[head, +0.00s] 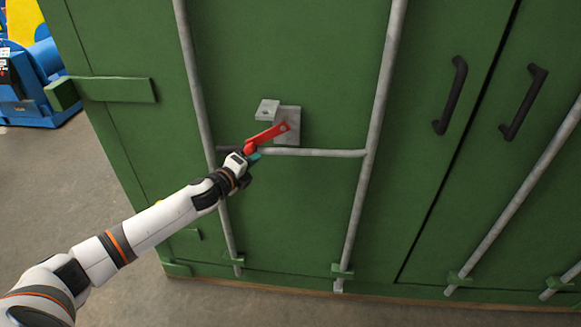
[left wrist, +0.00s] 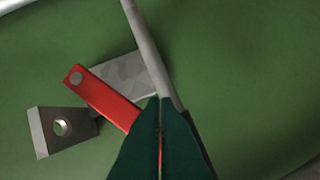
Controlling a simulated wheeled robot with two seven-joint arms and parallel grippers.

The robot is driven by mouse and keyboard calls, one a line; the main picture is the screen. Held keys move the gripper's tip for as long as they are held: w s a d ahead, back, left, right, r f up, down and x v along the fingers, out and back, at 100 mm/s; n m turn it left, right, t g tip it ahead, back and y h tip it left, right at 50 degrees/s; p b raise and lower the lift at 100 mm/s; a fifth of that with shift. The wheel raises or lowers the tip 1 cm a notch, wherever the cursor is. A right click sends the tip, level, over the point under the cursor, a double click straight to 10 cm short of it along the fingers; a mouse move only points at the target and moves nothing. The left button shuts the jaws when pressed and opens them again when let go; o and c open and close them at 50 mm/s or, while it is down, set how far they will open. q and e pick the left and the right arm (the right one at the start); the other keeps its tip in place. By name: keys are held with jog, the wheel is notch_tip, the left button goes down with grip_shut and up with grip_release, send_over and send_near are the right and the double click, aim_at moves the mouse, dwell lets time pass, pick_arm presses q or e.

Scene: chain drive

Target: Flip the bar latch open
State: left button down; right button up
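The bar latch is a red lever (head: 268,135) pivoted at its upper right end on a grey metal plate (head: 294,113) on the green door. It slants down to the left, and its pivot end shows in the left wrist view (left wrist: 100,95). A grey bracket with a hole (head: 267,107) stands above it, apart from the lever. My left gripper (head: 251,154) is at the lever's lower left end. In the left wrist view its dark green fingers (left wrist: 162,120) are close together, with a thin red strip between them. The fingers hide that end. My right gripper is not in view.
A horizontal grey rod (head: 315,153) runs just below the latch, between two long upright rods (head: 193,75) (head: 375,110). Two black door handles (head: 451,95) (head: 523,102) are at the right. Blue machinery (head: 35,85) stands at the far left. Bare floor (head: 80,185) is at the lower left.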

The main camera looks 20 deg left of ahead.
pick_arm(q)
jog(key=shift+s+a+r+p, duration=0.1)
jog(key=shift+a+r+p, duration=0.35)
jog(key=shift+r, duration=0.15)
jog(key=shift+s+a+r+p, duration=0.1)
jog(key=shift+a+r+p, duration=0.3)
jog(key=shift+r, duration=0.2)
jog(key=r+p, duration=0.1)
jog(key=a+r+p, duration=0.1)
jog(key=r, duration=0.1)
jog(key=shift+r, duration=0.1)
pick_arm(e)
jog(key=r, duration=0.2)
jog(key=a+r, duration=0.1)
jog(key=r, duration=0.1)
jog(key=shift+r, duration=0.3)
pick_arm(q)
jog(key=shift+r, duration=0.2)
jog(key=shift+a, duration=0.1)
